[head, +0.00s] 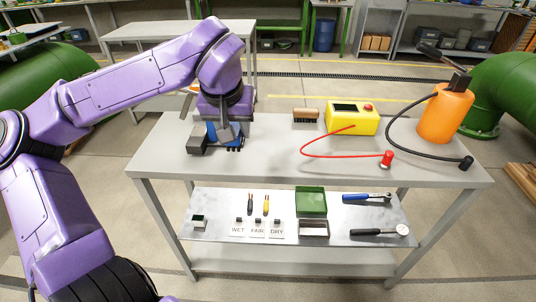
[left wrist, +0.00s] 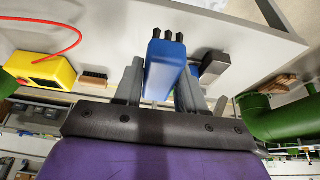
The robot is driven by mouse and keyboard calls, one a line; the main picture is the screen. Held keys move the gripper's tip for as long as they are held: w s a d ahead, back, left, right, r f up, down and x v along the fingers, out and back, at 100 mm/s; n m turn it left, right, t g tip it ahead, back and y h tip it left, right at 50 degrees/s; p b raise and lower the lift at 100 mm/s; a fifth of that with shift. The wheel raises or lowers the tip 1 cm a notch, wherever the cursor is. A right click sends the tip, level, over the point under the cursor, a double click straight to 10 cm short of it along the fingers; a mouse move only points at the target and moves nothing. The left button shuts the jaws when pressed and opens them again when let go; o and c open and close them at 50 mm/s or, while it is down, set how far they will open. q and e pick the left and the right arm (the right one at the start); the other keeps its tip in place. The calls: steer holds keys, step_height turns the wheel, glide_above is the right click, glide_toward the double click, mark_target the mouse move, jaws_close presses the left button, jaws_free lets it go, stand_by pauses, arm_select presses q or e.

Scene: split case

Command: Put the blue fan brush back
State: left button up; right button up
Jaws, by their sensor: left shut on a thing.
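My left gripper (head: 224,132) is over the left end of the grey tabletop. It is shut on a blue block-shaped thing with several short black prongs, which I take for the blue fan brush (left wrist: 164,68). In the left wrist view it stands between the two grey fingers (left wrist: 158,88). In the head view the fingers hide much of it, and its black prongs point down near the tabletop; I cannot tell whether they touch it. A dark grey block with a blue part (left wrist: 214,64) lies beside it, also in the head view (head: 197,143). My right gripper is not in view.
The tabletop also bears a wooden brush (head: 306,112), a yellow box (head: 352,118), a red plug (head: 387,159) on a cable and an orange cylinder (head: 446,115). The table's front middle is clear.

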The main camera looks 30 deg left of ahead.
arm_select(q)
steer(key=w+f, duration=0.2)
steer(key=w, duration=0.1)
steer(key=w+d+f+b, duration=0.1)
steer(key=w+f, duration=0.5)
steer(key=w, duration=0.1)
steer(key=shift+d+f+b, duration=0.15)
steer(key=shift+d+b, duration=0.1)
steer(key=shift+b, duration=0.1)
steer(key=f, duration=0.3)
steer(key=shift+w+d+f+b, duration=0.1)
steer(key=shift+w+f+b, duration=0.1)
steer(key=shift+b, duration=0.2)
steer(key=o, duration=1.1)
steer(key=shift+r, duration=0.1)
steer(key=p+v, duration=0.2)
steer(key=v, duration=1)
